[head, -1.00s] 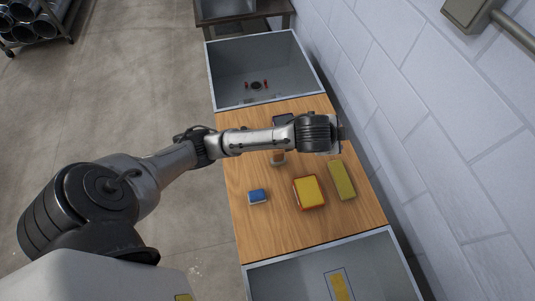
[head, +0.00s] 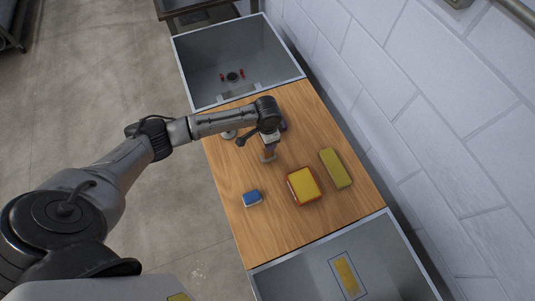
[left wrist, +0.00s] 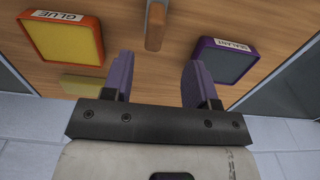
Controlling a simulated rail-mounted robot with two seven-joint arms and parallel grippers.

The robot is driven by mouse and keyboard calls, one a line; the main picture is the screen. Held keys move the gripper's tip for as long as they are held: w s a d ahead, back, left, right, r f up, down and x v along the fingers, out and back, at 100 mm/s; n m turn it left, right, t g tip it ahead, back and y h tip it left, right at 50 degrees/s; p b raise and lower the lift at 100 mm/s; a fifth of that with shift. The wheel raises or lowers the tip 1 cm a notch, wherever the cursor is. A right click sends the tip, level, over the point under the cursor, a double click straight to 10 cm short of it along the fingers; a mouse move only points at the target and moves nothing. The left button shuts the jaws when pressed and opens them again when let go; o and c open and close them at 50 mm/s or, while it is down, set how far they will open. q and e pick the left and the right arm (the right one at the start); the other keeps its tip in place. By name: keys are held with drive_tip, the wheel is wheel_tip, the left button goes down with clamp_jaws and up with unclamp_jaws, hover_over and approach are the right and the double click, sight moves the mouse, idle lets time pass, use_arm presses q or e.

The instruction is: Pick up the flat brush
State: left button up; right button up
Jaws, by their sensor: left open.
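The flat brush appears to be the brown-handled piece with a grey lower end (head: 268,156) on the wooden table in the head view. In the left wrist view its wooden handle (left wrist: 155,28) shows at the top middle, cut off by the frame edge. My left gripper (head: 269,138) is over the table close to the brush, its fingers hard to make out in the head view. In the left wrist view its purple fingers (left wrist: 158,68) are apart with nothing between them, and the handle lies beyond the tips. My right gripper is not in view.
The orange-framed yellow glue pad (head: 304,185), a yellow-green block (head: 336,168) and a blue block (head: 252,198) lie nearer. The purple-framed sealant pad (left wrist: 226,60) is beside the right finger. Grey bins stand at the far (head: 188,72) and near (head: 385,228) table ends.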

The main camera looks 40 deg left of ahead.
sight(268, 154)
use_arm(q)
wheel_tip(268, 154, down, 3)
drive_tip(key=shift+f, duration=0.2)
drive_tip(key=f, duration=0.4)
drive_tip(key=shift+s+d+f, duration=0.1)
drive_tip(key=shift+s+d, duration=0.05)
drive_tip(key=shift+d, duration=0.25)
drive_tip(key=shift+f, duration=0.55)
clamp_jaws()
